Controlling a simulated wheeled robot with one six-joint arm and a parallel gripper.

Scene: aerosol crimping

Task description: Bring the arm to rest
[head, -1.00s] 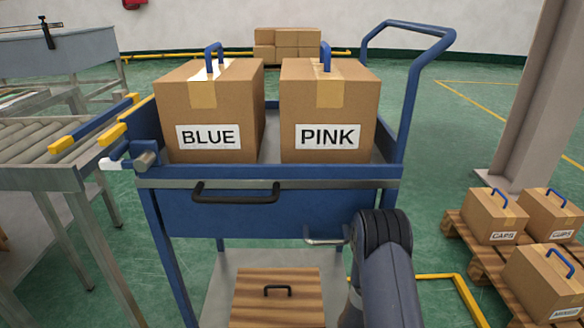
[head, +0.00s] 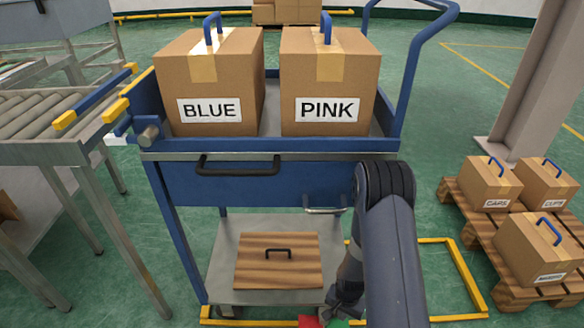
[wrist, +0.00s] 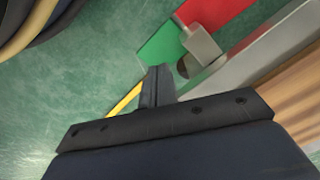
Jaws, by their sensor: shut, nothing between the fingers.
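My arm reaches down at the right front of the blue trolley (head: 250,190) in the head view. My gripper (wrist: 157,72) shows in the wrist view with its dark fingers together and nothing between them. It points down toward the green floor, beside the trolley's lower shelf (wrist: 255,62).
Boxes marked BLUE (head: 208,85) and PINK (head: 328,85) stand on the trolley top. A wooden-looking box (head: 278,262) sits on its lower shelf. A red (wrist: 215,12) and green (wrist: 160,48) piece lies close by. A pallet (head: 450,195) with boxes is at right.

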